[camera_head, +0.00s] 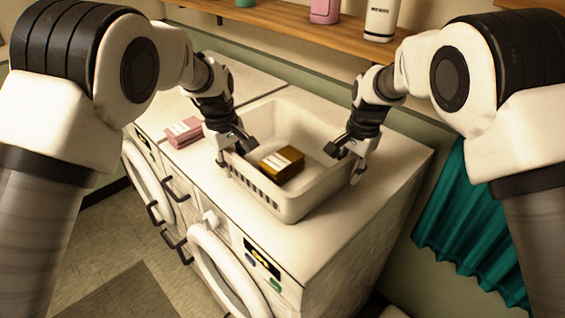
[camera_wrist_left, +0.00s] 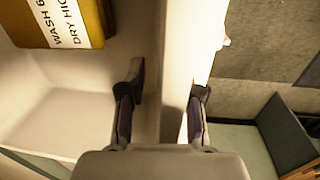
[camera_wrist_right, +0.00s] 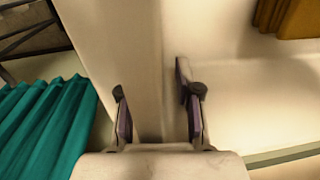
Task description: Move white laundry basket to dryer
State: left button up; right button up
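The white laundry basket (camera_head: 292,205) sits upright on the white top of the right-hand front-loading machine (camera_head: 345,235). A brown-yellow block with a white label (camera_head: 282,163) lies inside it; the left wrist view shows its label reads "WASH" and "DRY" (camera_wrist_left: 70,22). My left gripper (camera_head: 234,150) is open at the basket's left rim, one finger inside and one outside. My right gripper (camera_head: 346,160) is open at the right rim, also with a finger on each side. Both wrist views show gaps between the fingers. I cannot tell which machine is the dryer.
A pink folded item (camera_head: 184,132) lies on the left machine's top, left of the basket. A wooden shelf (camera_head: 290,22) with bottles runs along the wall behind. A teal curtain (camera_head: 475,230) hangs at right. Open tiled floor (camera_head: 100,245) lies in front of the machines.

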pick_arm(q)
jog(key=shift+w+f, duration=0.1)
jog(key=shift+f, duration=0.15)
pick_arm(e)
jog(key=shift+f, duration=0.2)
pick_arm(q)
jog(key=shift+s+r, duration=0.1)
jog(key=shift+s, duration=0.1)
pick_arm(e)
jog(key=shift+s+r, duration=0.1)
pick_arm(q)
jog(key=shift+s, duration=0.1)
jog(key=shift+c, duration=0.7)
pick_arm(e)
jog(key=shift+s, duration=0.1)
jog(key=shift+c, duration=0.7)
pick_arm(q)
grip_shut()
pick_arm(e)
grip_shut()
pick_arm(q)
jog(key=shift+r, duration=0.1)
pick_arm(e)
jog(key=shift+r, duration=0.1)
